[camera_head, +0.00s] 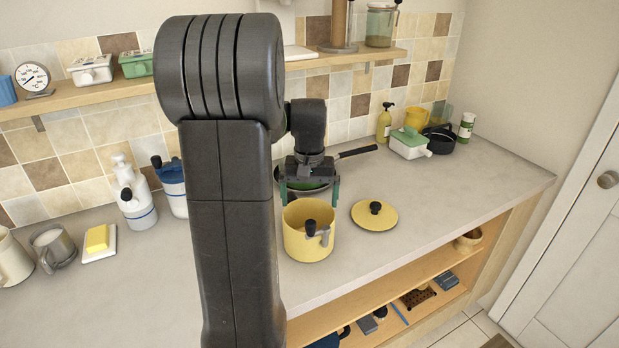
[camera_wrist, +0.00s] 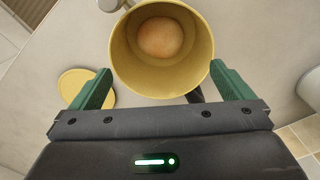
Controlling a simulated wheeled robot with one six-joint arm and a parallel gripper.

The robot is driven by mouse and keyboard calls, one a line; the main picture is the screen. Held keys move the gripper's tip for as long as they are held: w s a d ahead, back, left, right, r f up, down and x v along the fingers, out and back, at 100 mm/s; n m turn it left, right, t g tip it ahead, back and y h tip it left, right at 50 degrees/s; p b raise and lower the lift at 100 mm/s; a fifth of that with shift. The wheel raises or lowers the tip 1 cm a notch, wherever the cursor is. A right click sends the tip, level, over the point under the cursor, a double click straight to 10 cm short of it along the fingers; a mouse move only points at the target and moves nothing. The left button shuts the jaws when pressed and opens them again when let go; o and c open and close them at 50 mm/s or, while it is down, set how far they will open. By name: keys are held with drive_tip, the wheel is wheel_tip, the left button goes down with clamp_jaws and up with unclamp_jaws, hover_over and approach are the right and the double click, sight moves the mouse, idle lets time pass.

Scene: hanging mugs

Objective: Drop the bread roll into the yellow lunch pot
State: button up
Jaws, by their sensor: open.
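The yellow lunch pot (camera_head: 308,241) stands uncovered on the counter, and it fills the upper middle of the wrist view (camera_wrist: 203,48). The bread roll (camera_wrist: 159,37) lies inside the pot, seen from above in the wrist view. In the head view the roll is hidden by the pot's wall. The yellow lid (camera_head: 374,215) with a black knob lies flat on the counter to the right of the pot. My gripper (camera_head: 310,198) is open and empty above the pot's back side. Its green fingers (camera_wrist: 163,88) are spread wide in the wrist view.
A dark pan (camera_head: 357,152) with a long handle sits behind the pot, partly hidden by my gripper. A white box with a green lid (camera_head: 409,142) and a yellow bottle (camera_head: 384,122) stand at the back right. The counter right of the lid is clear.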

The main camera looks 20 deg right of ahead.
wheel_tip(320, 180, up, 13)
idle(0.3)
drive_tip(key=shift+f, duration=0.2)
idle(0.3)
wheel_tip(320, 180, down, 12)
drive_tip(key=p, duration=0.1)
drive_tip(key=shift+r, duration=0.2)
idle(0.4)
idle(0.3)
